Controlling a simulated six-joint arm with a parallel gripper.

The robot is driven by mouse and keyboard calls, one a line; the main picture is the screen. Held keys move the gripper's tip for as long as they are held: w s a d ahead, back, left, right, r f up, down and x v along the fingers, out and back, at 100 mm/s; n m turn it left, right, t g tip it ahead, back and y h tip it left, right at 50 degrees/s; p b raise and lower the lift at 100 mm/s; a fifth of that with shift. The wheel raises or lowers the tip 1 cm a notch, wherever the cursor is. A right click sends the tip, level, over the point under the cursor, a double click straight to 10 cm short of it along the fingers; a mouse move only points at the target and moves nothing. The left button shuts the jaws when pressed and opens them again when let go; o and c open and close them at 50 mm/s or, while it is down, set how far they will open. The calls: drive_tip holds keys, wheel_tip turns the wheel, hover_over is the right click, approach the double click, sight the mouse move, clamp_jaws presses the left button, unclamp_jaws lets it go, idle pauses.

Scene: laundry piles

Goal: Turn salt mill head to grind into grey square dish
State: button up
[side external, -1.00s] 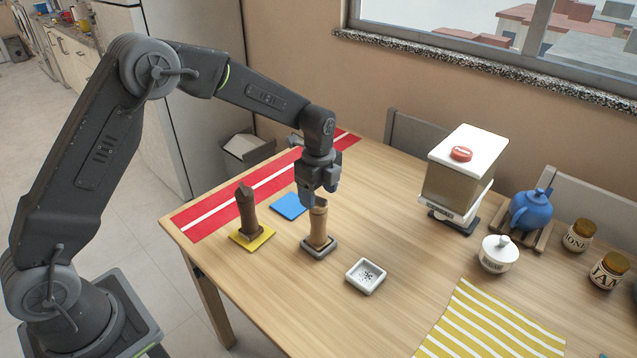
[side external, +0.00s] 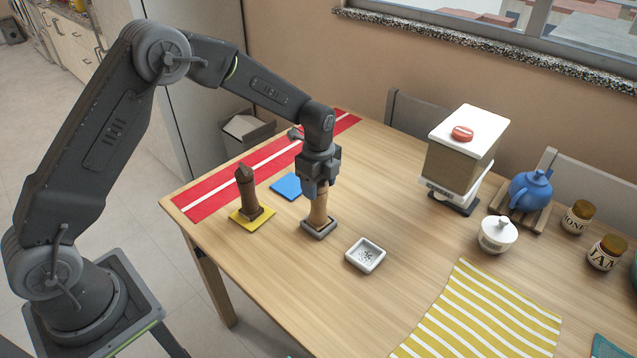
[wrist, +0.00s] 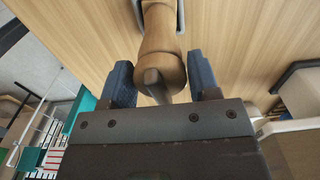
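A light wooden mill (side external: 318,212) stands upright in a grey square dish (side external: 320,234). My gripper (side external: 318,190) points down over the mill's top. In the wrist view, my gripper (wrist: 162,80) has one blue-grey finger on each side of the mill's rounded head (wrist: 162,72), very close to it. The fingers look open around the head, without a clear grip. A darker brown mill (side external: 247,190) stands on a yellow square mat (side external: 262,212) to the left. No letters or marks show on either mill.
A white square dish (side external: 353,258) with dark specks lies to the right of the light mill. A blue square (side external: 287,187) and a red runner (side external: 205,204) lie behind. A dispenser (side external: 458,160), blue teapot (side external: 530,190), sugar bowl (side external: 497,236) and jars stand farther right.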

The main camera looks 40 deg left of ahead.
drive_tip(key=c, duration=0.3)
drive_tip(key=m, duration=0.4)
drive_tip(key=shift+m, duration=0.3)
drive_tip(key=m, duration=0.3)
drive_tip(key=o, duration=0.6)
drive_tip(key=shift+c, duration=0.2)
drive_tip(key=shift+r, duration=3)
